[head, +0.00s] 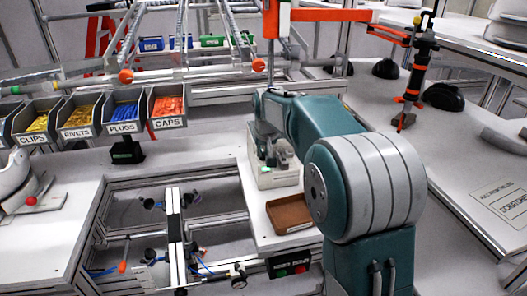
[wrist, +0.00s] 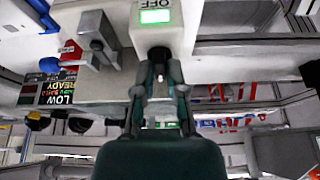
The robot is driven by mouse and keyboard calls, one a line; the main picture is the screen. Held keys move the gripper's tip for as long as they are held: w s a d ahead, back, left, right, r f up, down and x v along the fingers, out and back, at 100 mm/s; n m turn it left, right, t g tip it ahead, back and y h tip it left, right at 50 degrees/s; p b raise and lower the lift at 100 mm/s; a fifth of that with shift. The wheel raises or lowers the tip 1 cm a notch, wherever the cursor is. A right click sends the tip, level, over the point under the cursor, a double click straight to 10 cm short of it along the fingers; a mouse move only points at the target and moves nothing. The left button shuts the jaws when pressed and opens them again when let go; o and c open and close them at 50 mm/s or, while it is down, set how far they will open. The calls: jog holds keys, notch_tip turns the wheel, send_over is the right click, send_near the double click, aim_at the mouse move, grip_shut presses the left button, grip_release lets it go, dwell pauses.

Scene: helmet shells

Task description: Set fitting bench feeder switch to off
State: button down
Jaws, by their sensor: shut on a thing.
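The feeder switch box (head: 278,180) is a pale grey box on the fitting bench, left of my arm in the head view. A small green light shows on it. In the wrist view, the switch housing (wrist: 185,28) carries an upside-down OFF label beside a lit green window (wrist: 155,16). A dark switch knob (wrist: 158,54) sticks out below the window. My gripper (wrist: 159,84) has its two fingers closed on the knob's end, which they partly hide. In the head view my gripper (head: 268,148) is at the box, partly hidden by my arm.
A brown tray (head: 290,213) lies in front of the box. Labelled bins of plugs (head: 122,116) and caps (head: 168,108) hang at left. In the wrist view, a grey lever block (wrist: 97,38) and a LOW/READY display (wrist: 57,91) are left of my gripper.

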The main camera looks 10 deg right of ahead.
jog(key=shift+a, duration=0.1)
jog(key=m+h, duration=0.1)
jog(key=m, duration=0.3)
jog(key=shift+a+h, duration=0.1)
jog(key=shift+h, duration=0.2)
jog(key=m, duration=0.2)
jog(key=m+g+h, duration=0.1)
jog(key=m, duration=0.1)
jog(key=shift+w+a+h, duration=0.1)
jog(key=shift+a+h, duration=0.05)
jog(key=shift+h, duration=0.15)
jog(key=m, duration=0.2)
jog(key=m+g, duration=0.1)
jog(key=m, duration=0.2)
jog(key=shift+w+f+g+h, duration=0.1)
jog(key=shift+w+g+h, duration=0.05)
jog(key=shift+g+h, duration=0.2)
jog(key=m, duration=0.2)
jog(key=m+g, duration=0.1)
jog(key=m, duration=0.1)
jog(key=shift+w+a+g+h, duration=0.1)
jog(key=shift+g+h, duration=0.15)
jog(key=shift+m, duration=0.4)
jog(key=c, duration=0.7)
grip_release()
